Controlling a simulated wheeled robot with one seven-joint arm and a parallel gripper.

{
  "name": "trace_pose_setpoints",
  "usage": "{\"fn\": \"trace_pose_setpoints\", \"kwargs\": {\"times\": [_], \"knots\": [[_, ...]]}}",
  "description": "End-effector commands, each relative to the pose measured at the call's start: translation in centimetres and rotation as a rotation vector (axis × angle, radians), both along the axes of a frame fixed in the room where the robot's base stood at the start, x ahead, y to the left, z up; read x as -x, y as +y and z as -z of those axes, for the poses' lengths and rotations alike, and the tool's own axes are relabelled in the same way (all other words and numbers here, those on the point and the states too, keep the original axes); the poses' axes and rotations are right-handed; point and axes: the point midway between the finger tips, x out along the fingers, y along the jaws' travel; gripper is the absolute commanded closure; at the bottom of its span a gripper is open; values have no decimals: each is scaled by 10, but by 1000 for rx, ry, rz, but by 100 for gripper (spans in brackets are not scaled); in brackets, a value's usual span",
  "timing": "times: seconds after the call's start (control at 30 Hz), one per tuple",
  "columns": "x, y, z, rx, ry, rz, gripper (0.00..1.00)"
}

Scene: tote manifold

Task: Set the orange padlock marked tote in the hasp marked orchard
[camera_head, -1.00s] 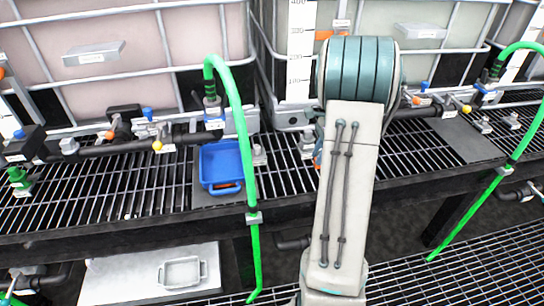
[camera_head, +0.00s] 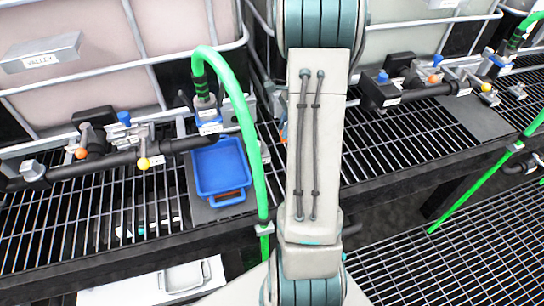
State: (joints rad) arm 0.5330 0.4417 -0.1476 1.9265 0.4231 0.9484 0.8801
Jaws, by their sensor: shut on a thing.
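My arm (camera_head: 318,150) fills the middle of the head view, and my gripper is hidden behind it or out of frame. A small orange and blue patch (camera_head: 284,132) shows at the arm's left edge; I cannot tell whether it is the padlock. No mark reading tote or orchard is legible. Small hasp-like metal fittings (camera_head: 33,170) stand along the grating, with labels too small to read. A blue tray (camera_head: 221,160) sits left of the arm, with something orange (camera_head: 228,198) at its front end.
A green hose (camera_head: 243,125) arches beside the tray. Black pipes with coloured valves (camera_head: 125,155) run below the caged totes. The left tote has a plate marked VALLEY (camera_head: 42,52). Metal grating (camera_head: 390,145) is open right of the arm. A pale panel (camera_head: 150,285) lies lower left.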

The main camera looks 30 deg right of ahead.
Motion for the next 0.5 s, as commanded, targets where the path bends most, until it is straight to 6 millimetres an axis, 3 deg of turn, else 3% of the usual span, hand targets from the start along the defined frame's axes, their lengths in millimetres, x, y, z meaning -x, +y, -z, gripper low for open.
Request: {"fn": "trace_pose_setpoints", "kwargs": {"times": [0.1, 0.23, 0.5], "knots": [[11, 28, 16, -2, 2, -5, 100], [20, 50, 31, -2, 1, -5, 100], [26, 65, 45, 0, 1, -3, 100]]}}
